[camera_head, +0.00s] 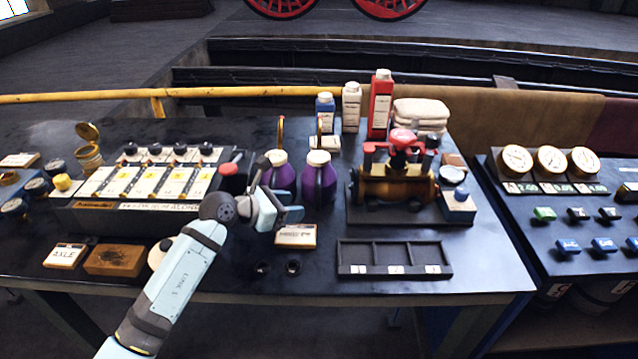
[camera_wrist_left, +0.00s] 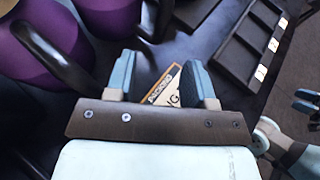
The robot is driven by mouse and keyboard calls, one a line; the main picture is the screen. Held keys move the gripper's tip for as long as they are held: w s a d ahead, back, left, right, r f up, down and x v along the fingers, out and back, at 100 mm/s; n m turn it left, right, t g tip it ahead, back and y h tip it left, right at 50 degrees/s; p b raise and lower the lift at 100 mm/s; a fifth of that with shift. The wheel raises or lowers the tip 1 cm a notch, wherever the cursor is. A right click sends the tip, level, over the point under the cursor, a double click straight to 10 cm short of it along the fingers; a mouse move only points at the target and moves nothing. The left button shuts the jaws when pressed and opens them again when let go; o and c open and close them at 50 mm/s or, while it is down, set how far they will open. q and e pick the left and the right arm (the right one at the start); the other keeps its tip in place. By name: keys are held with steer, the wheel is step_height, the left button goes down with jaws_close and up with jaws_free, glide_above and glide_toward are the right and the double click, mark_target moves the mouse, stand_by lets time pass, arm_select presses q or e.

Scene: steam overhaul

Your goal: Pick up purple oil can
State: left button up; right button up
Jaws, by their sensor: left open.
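Two purple oil cans with white caps stand side by side on the dark bench, the left can (camera_head: 281,181) and the right can (camera_head: 318,184). My left gripper (camera_head: 287,214) is open and empty in front of them, low over the bench. Its fingers (camera_wrist_left: 163,78) also show apart in the left wrist view. There, one purple can (camera_wrist_left: 58,35) and another purple can (camera_wrist_left: 108,16) lie beyond the fingers at upper left, with dark curved handles towards me. Neither can is between the fingers. Part of what looks like my right gripper (camera_wrist_left: 305,102) shows at the right edge there.
A small labelled wooden block (camera_head: 296,235) lies just beside the gripper. A black compartment tray (camera_head: 394,270) and a brass valve assembly (camera_head: 398,185) are to the right. A labelled box (camera_head: 150,185) stands left. Blue, white and red (camera_head: 380,105) bottles stand behind.

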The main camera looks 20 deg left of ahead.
arm_select(q)
steer(key=x, duration=0.7)
steer(key=shift+a+f, duration=0.1)
steer(key=shift+f, duration=0.15)
steer(key=shift+s, duration=0.1)
jaws_close()
